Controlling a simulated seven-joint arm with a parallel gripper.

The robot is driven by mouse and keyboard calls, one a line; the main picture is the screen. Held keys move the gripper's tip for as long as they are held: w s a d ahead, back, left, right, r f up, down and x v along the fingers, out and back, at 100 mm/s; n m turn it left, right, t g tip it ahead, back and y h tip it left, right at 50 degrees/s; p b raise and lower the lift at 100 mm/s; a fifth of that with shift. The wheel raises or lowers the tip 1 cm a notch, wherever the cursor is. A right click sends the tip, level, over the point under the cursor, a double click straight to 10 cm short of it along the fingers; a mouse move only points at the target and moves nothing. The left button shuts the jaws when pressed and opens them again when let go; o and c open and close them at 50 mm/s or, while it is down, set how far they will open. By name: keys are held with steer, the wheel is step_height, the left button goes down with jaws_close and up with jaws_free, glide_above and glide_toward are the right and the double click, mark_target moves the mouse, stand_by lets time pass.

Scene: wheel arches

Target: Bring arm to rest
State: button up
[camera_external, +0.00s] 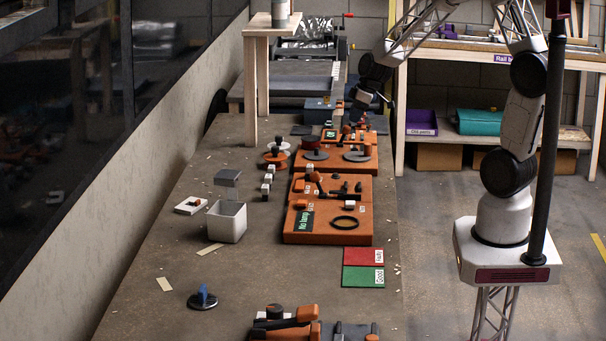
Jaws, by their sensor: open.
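My arm rises from its white base at the right, and its upper links leave the top of the picture. The wrist comes back down over the far part of the long workbench (245,283). My gripper (361,112) is small in this view, above the far end of the row of orange fixtures. It is open, and I see nothing held in it. Its fingertips are hard to make out against the parts behind them. I cannot tell whether it touches anything.
Orange fixture boards (300,232) line the bench's right half. A white bin (227,222), a wooden stand (250,90), a red and green mat (362,277) and a blue-topped puck (204,298) are also on it. A shelf (480,133) stands behind. The bench's left front is mostly clear.

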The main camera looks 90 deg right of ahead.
stand_by(0.4)
steer(key=s+a+r, duration=0.3)
steer(key=a+r, duration=0.2)
steer(key=a, duration=0.4)
steer(key=s+a+r+g, duration=0.1)
steer(key=s+a+r, duration=0.35)
steer(key=a, duration=0.55)
steer(key=s+a+r, duration=0.3)
steer(key=a+r, duration=0.2)
steer(key=a, duration=0.4)
steer(key=s+a+r, duration=0.2)
steer(key=s+a, duration=0.4)
steer(key=s, duration=0.3)
steer(key=shift+s+a+g, duration=0.2)
steer(key=shift+a+g, duration=0.1)
steer(key=shift+g, duration=0.1)
